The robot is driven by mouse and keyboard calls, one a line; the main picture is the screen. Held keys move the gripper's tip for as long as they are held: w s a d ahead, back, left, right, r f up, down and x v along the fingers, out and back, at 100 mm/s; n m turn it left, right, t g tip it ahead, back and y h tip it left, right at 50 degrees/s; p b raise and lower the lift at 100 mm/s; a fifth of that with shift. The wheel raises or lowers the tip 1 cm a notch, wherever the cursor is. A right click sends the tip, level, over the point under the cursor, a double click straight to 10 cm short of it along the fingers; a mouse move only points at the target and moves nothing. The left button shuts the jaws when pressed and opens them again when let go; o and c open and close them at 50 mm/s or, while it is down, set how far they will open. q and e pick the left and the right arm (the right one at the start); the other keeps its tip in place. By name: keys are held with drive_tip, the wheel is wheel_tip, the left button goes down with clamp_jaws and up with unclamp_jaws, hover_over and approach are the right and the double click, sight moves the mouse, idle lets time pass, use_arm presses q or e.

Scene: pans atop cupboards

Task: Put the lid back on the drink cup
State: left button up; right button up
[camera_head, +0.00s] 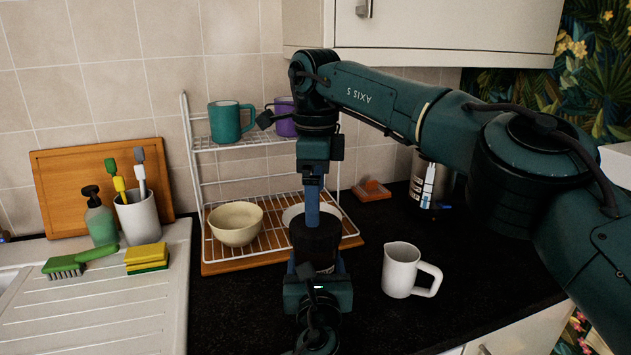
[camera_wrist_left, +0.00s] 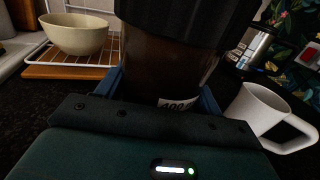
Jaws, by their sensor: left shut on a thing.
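The drink cup (camera_wrist_left: 165,65) is dark brown and see-through, with a white "400" label low on its side. My left gripper (camera_wrist_left: 163,92) is shut on it, a blue finger on each side. In the head view the left gripper (camera_head: 318,272) is at bottom centre. The black lid (camera_head: 313,238) is at the cup's top; it also shows in the left wrist view (camera_wrist_left: 190,18). No gap shows between lid and cup, but I cannot tell if it is fully seated. My right gripper (camera_head: 312,215) points down from above, its blue fingers at the lid, seen edge-on.
A white mug (camera_head: 401,271) stands close to the right. Behind is a wire dish rack (camera_head: 205,225) with a cream bowl (camera_head: 236,223), a plate and mugs. A metallic container (camera_head: 430,182) stands at back right. The sink drainer (camera_head: 110,310) is left. Dark worktop is clear front left.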

wheel_tip(320, 180, down, 6)
drive_tip(key=shift+f, duration=0.1)
drive_tip(key=shift+c, duration=0.4)
drive_tip(key=c, duration=0.9)
drive_tip(key=m, duration=0.6)
drive_tip(key=shift+c, duration=0.2)
drive_tip(key=shift+o, duration=0.3)
drive_tip(key=m, duration=0.7)
drive_tip(key=shift+s+a+f, duration=0.1)
drive_tip(key=shift+s, duration=0.1)
drive_tip(key=shift+c, duration=0.2)
